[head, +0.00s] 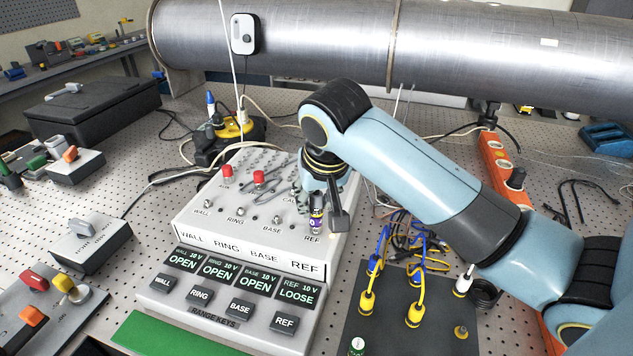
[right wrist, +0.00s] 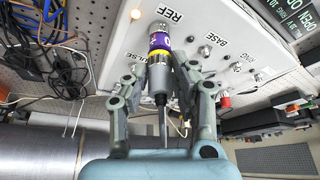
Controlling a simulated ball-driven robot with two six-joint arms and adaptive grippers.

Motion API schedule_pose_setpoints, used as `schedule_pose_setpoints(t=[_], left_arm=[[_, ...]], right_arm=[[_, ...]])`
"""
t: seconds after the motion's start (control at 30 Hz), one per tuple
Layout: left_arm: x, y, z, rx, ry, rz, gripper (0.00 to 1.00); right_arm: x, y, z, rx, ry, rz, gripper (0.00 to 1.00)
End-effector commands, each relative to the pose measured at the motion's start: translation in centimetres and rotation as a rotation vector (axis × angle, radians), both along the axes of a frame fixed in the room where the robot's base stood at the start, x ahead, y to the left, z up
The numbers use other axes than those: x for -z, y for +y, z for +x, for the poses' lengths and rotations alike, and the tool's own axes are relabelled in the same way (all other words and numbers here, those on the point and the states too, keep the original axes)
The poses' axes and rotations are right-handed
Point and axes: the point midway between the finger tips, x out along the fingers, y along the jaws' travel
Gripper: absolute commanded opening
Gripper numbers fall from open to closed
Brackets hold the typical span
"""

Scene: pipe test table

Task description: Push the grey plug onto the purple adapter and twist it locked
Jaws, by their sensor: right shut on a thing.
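The purple adapter (head: 316,222) stands upright at the REF position of the white sloped test box. In the right wrist view the purple adapter (right wrist: 160,41) meets the grey plug (right wrist: 158,82), which has a yellow band at the joint. The two are in line and touching; whether they are locked cannot be seen. My right gripper (head: 326,205) is at the plug, its fingers on either side. In the right wrist view my right gripper (right wrist: 165,88) is shut on the grey plug. My left gripper is not in view.
The REF display (head: 296,289) reads LOOSE; the other displays read OPEN. Red-capped fittings (head: 258,178) stand on the box (head: 190,226). A dark board (head: 390,325) with yellow connectors and blue and yellow leads lies right of it. A large metal pipe (head: 320,35) crosses behind.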

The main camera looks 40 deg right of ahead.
Motion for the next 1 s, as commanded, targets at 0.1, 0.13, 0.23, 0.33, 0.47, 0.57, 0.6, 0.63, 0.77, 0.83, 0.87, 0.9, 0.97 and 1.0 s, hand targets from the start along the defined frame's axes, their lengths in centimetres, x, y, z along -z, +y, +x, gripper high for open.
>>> schedule_pose_setpoints(t=[0.1, 0.13, 0.23, 0.33, 0.47, 0.57, 0.6, 0.63, 0.77, 0.83, 0.87, 0.9, 0.97, 1.0], left_arm=[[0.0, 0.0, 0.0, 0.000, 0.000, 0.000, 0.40], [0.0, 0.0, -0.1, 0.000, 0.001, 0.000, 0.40], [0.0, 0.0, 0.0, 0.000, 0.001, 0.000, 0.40], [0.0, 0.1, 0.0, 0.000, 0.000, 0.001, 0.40], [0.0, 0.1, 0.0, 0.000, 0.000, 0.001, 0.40], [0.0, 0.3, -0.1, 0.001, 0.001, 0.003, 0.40], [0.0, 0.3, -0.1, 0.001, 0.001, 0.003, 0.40], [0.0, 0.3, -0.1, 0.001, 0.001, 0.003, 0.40], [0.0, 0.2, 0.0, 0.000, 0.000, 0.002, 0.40], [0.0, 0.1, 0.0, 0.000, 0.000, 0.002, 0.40], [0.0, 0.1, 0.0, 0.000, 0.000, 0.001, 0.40], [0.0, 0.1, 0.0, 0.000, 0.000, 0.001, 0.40], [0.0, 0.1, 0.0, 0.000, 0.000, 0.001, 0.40], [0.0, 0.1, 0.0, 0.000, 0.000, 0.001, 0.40]], right_arm=[[0.2, 0.2, -0.1, 0.134, 0.004, 0.003, 0.27], [0.2, 0.1, -0.1, 0.129, 0.003, 0.002, 0.31], [0.2, 0.1, -0.1, 0.127, 0.003, 0.000, 0.44], [0.1, 0.1, -0.1, 0.125, 0.002, 0.000, 0.52], [0.1, 0.1, 0.0, 0.125, 0.000, 0.000, 0.52], [0.0, 0.1, 0.0, 0.124, 0.000, 0.000, 0.52], [-0.2, 0.1, -0.1, 0.124, -0.001, 0.000, 0.52], [-0.4, 0.2, -0.1, 0.124, -0.001, 0.000, 0.52], [-2.2, 0.6, -0.7, 0.124, -0.004, 0.001, 0.52], [-3.6, 1.0, -1.1, 0.123, -0.005, 0.001, 0.52], [-4.3, 1.2, -1.3, 0.123, -0.006, 0.002, 0.52], [-5.1, 1.4, -1.6, 0.123, -0.006, 0.002, 0.52], [-6.4, 1.8, -2.1, 0.123, -0.006, 0.002, 0.52], [-7.2, 1.9, -2.3, 0.123, -0.005, 0.001, 0.52]])
